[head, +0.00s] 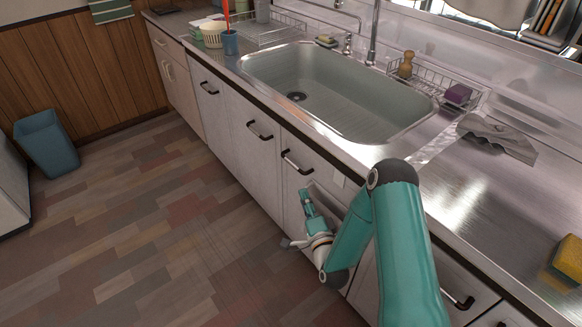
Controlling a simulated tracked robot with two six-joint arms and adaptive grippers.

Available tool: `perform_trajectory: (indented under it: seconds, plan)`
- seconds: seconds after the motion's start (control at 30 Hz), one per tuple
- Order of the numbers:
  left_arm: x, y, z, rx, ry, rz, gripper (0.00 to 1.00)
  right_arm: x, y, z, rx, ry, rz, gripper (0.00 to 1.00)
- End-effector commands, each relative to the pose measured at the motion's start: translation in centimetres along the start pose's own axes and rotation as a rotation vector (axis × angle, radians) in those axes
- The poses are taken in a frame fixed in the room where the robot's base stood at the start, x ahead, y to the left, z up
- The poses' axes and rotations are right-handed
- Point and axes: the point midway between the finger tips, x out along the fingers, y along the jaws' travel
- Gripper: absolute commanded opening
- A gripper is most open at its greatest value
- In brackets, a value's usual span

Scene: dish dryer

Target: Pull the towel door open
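White cabinet doors with dark bar handles line the front below the sink. No towel hangs on any door I can see, so I cannot tell which one is the towel door. My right gripper (308,216) is low in front of the cabinet door (294,200) under the handle (297,163). It appears apart from that handle. Its fingers are small and partly hidden, and I cannot tell whether they are open or touching the door. My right arm covers the doors to the right. My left gripper is not in view.
The metal sink (330,90) is set in the counter above. A grey cloth (497,138) and a yellow sponge (568,260) lie on the counter at right. A blue bin (47,143) stands at far left. The wooden floor (150,240) before the cabinets is clear.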

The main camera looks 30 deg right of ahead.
Motion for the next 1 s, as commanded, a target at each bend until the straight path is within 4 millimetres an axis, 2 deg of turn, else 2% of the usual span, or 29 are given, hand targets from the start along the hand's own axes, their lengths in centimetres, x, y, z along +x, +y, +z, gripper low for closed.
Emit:
perform_trajectory:
  seconds: [0.6,0.8,1.0]
  plan:
    - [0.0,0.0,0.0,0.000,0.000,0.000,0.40,12.4,0.0,0.1,-0.003,0.000,0.000,0.38]
    - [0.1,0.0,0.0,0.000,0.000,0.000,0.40,14.6,0.0,0.1,-0.002,-0.001,0.001,0.38]
    - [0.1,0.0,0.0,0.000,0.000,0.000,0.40,15.2,0.0,0.1,-0.002,-0.001,0.003,0.38]
